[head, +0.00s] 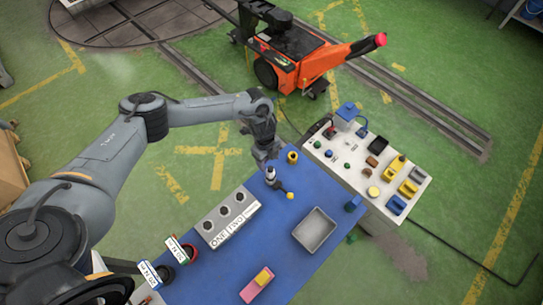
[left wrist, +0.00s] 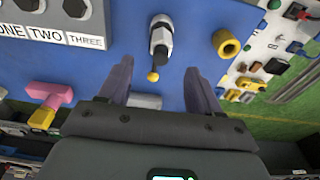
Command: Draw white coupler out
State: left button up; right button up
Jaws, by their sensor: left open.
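The white coupler (head: 271,175), with black parts, stands on the blue table near its far edge. It also shows in the left wrist view (left wrist: 161,40), top centre, beside a dark stem ending in a yellow ball (left wrist: 153,76). What its lower end sits in is hard to tell. My left gripper (head: 266,157) is just beyond the coupler in the head view, apart from it as far as I can tell. In the left wrist view its two fingers (left wrist: 160,82) are wide apart with nothing gripped between them. My right gripper is out of view.
A grey block with three holes, labelled ONE TWO THREE (head: 229,216), stands left of the coupler. A yellow ring (head: 292,157) stands close on the right. A grey tray (head: 315,229) and a pink-yellow piece (head: 257,284) lie nearer. A white panel with controls (head: 345,165) adjoins the table.

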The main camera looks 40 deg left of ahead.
aim_at(270, 168)
pick_arm(q)
jog(key=f, duration=0.5)
jog(key=d+f, duration=0.1)
jog(key=f, duration=0.2)
jog(key=shift+c, duration=0.2)
jog(key=shift+d, duration=0.1)
jog(key=c, duration=1.1)
